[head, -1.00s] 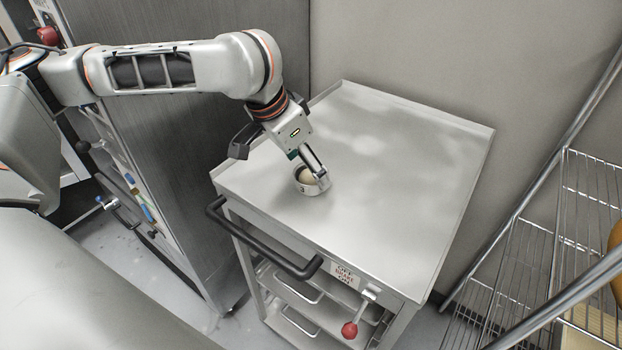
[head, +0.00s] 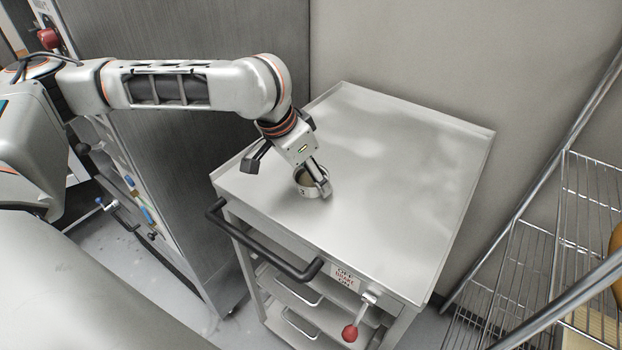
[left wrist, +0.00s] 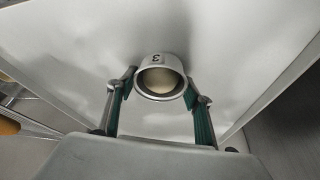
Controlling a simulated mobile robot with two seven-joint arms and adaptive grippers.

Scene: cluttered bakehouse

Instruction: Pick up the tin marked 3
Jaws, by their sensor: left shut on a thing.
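The tin marked 3 (head: 302,191) is a small round metal tin with a pale inside. It is on the bare steel top of the trolley (head: 390,170), near its left side, and looks upright; I cannot tell if there is a gap below it. My left gripper (head: 316,180) comes down over it from the upper left and is shut on it. In the left wrist view the tin (left wrist: 159,62) shows its dark 3 and sits between the two green-padded fingers (left wrist: 160,88). My right gripper is not in view.
The trolley top is otherwise clear, with a low raised rim. A black handle (head: 262,243) and a red-knobbed lever (head: 350,332) stick out at its front. A wire rack (head: 520,265) stands at the right. A tall steel cabinet (head: 190,190) stands close on the left.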

